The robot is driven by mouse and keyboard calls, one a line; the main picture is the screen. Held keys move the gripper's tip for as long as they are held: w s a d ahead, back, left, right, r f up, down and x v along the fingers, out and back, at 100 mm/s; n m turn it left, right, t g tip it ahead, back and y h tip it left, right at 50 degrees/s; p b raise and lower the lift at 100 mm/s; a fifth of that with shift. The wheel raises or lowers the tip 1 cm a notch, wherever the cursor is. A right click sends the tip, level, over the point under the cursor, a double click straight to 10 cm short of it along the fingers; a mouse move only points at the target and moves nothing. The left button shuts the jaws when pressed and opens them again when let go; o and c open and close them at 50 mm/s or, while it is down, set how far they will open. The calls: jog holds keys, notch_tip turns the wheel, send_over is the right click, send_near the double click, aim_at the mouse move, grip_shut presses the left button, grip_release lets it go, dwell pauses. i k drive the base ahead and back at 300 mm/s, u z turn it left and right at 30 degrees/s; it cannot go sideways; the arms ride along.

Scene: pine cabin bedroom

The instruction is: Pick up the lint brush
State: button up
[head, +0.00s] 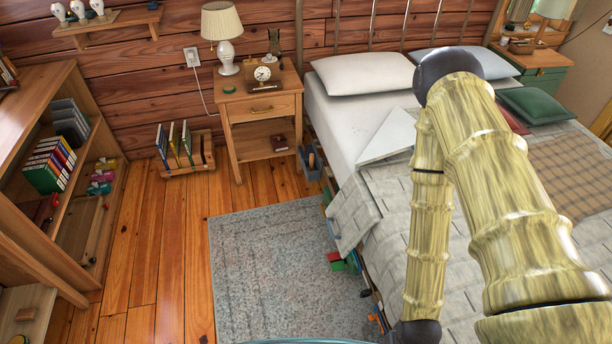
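I cannot make out the lint brush for certain in the head view. A small grey-blue caddy (311,172) beside the bed holds a tan, handle-like item that is too small to identify. My arm rises on the right side over the bed, bends at a dark joint, and comes down to another dark joint at the bottom edge. My gripper is out of view, so its state does not show.
The bed (345,110) fills the right. A nightstand (262,106) with lamp and clock stands by the wall. A book rack (187,166) sits on the floor. Shelves (62,225) line the left. Toys lie at the bed's edge. The grey rug (270,260) is mostly clear.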

aim_at(312, 168)
jog(key=z, duration=0.15)
jog(key=k, duration=0.25)
jog(key=u, duration=1.45)
jog(key=i, duration=1)
jog(key=u, duration=0.65)
jog(key=i, duration=1.25)
jog(key=z, duration=1.3)
jog(key=i, duration=0.9)
jog(key=z, duration=0.95)
